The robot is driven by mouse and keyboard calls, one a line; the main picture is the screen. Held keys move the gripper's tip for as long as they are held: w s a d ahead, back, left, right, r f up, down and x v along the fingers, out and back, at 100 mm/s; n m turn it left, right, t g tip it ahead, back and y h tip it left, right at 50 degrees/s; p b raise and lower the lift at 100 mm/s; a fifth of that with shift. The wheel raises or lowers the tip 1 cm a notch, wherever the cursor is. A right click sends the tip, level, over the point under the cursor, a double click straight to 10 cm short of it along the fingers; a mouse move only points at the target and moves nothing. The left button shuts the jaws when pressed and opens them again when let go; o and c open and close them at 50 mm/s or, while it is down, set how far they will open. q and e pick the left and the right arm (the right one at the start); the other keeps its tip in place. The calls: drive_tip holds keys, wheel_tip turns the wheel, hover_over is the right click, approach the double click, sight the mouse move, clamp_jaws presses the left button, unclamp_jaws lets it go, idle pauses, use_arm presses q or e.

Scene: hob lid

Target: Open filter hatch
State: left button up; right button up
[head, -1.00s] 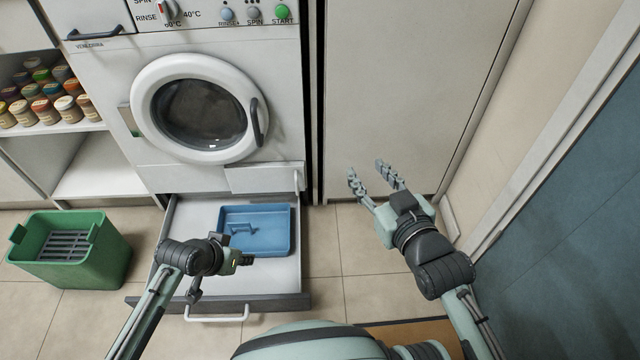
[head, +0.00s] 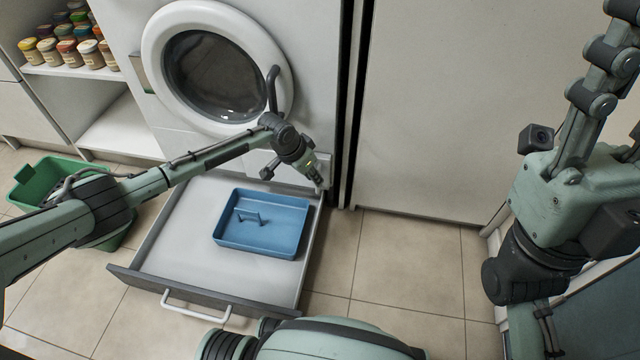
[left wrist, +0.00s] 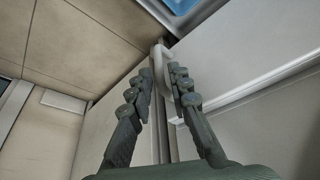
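The filter hatch (head: 325,163) is a white panel at the lower right of the washing machine front, and it looks closed. My left arm and gripper cover much of it. Its white upright handle (left wrist: 159,60) shows in the left wrist view. My left gripper (head: 317,178) is at the hatch's right end; its fingers (left wrist: 162,74) are apart, with the handle between or just beyond their tips. I cannot tell whether they touch it. My right gripper (head: 612,75) is raised at the right edge, partly out of frame, with its visible fingers spread and nothing seen in them.
Below the hatch an open drawer (head: 180,235) juts out, holding a blue tray (head: 285,239). The round washer door (head: 155,60) is shut above. A green bin (head: 40,178) stands left, partly behind my left arm. Tiled floor (head: 395,255) is clear to the right.

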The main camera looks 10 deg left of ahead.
sight(317, 190)
use_arm(q)
drive_tip(key=b+x, duration=0.1)
drive_tip(key=x, duration=0.3)
drive_tip(key=shift+w, duration=0.1)
clamp_jaws()
